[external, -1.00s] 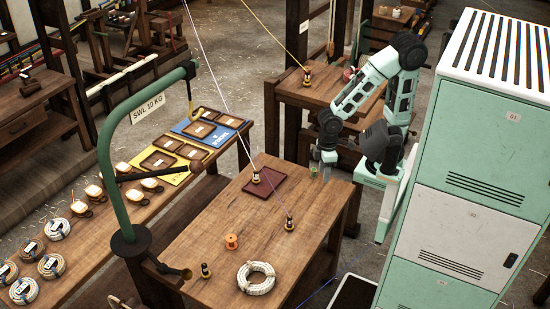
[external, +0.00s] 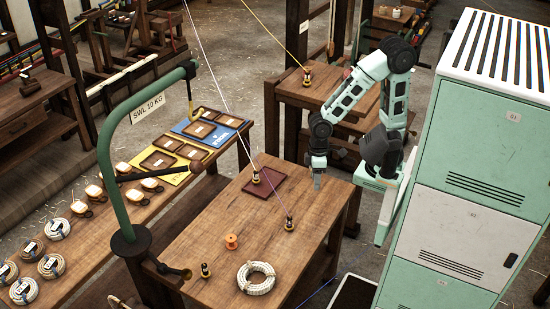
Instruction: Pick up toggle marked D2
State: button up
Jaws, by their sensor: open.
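Several small dark toggles with brass-coloured bases stand upright. One is at the left edge of the maroon tray (external: 281,192), a toggle with a pale line (external: 256,178). Another toggle (external: 289,223) stands in the middle of the table with a purplish line. A third toggle (external: 205,271) stands at the near left with no line seen. One more toggle (external: 307,78) stands on the far table with a yellow line. Their marks are too small to read, so I cannot tell which is D2. My gripper (external: 317,184) is open, pointing down over the table's far right part, right of the tray.
An orange spool (external: 231,242) and a white rope coil (external: 256,278) lie on the wooden table (external: 210,225). A green hoist post (external: 112,190) rises at its left. A mint-green cabinet (external: 470,160) stands close on the right. Taut lines cross above the table.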

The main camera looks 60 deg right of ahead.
jog(key=w+a+f+m+g+y+b, duration=0.1)
jog(key=w+a+f+m+y+b, duration=0.2)
jog(key=a, duration=0.4)
jog(key=w+a+f+m+g+b, duration=0.1)
jog(key=w+a+f+m+b, duration=0.2)
jog(key=a+f, duration=0.25)
jog(key=m+t+y+b, duration=0.2)
jog(key=m+y+b, duration=0.8)
jog(key=m, duration=0.8)
send_over(204, 276)
jog(key=d+b, duration=0.1)
jog(key=d, duration=0.3)
notch_tip(204, 276, down, 18)
jog(key=shift+n+h, duration=0.3)
jog(key=shift+h, duration=0.2)
jog(key=f, duration=0.5)
jog(key=shift+w+d+f, duration=0.1)
jog(key=shift+w+d, duration=0.05)
jog(key=shift+d, duration=0.05)
jog(key=x, duration=0.5)
jog(key=shift+f, duration=0.3)
jog(key=c, duration=0.9)
grip_shut()
